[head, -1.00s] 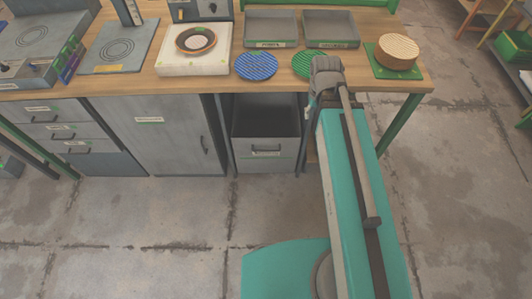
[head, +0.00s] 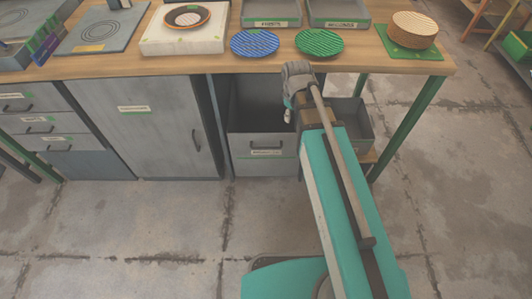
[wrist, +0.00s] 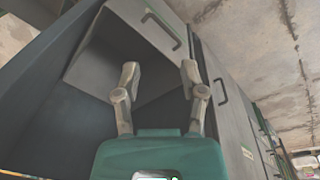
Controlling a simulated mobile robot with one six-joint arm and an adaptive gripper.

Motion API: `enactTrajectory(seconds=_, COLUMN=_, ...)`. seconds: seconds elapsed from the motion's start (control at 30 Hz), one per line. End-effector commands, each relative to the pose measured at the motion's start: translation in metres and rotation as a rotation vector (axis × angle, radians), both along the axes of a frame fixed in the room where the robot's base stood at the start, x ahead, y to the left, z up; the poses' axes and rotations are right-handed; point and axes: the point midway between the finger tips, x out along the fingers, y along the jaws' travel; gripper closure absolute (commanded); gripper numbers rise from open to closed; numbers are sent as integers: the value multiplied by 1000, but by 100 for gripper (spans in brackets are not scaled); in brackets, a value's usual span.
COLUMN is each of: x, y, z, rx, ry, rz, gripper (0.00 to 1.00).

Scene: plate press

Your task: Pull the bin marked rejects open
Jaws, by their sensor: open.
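The grey bin (head: 264,144) stands under the workbench with its dark inside showing from above. Its front bears a pale label with green tape, too small to read surely. My gripper (head: 287,112) is by the bin's right side, near its top edge, partly hidden by my arm.
A grey cabinet (head: 150,125) with a handle stands left of the bin, with drawers (head: 40,125) beyond. Another grey bin (head: 352,125) sits to the right, behind my arm. Plates, trays and a press plate lie on the bench top (head: 360,62). The floor in front is clear.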

Motion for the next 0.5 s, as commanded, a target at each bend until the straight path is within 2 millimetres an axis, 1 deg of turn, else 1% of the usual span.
enactTrajectory(seconds=0.03, x=6, y=5, z=-20, rx=-4, ry=-4, rz=36, gripper=46)
enactTrajectory(seconds=0.5, x=38, y=44, z=-103, rx=-42, ry=-42, rz=380, gripper=46)
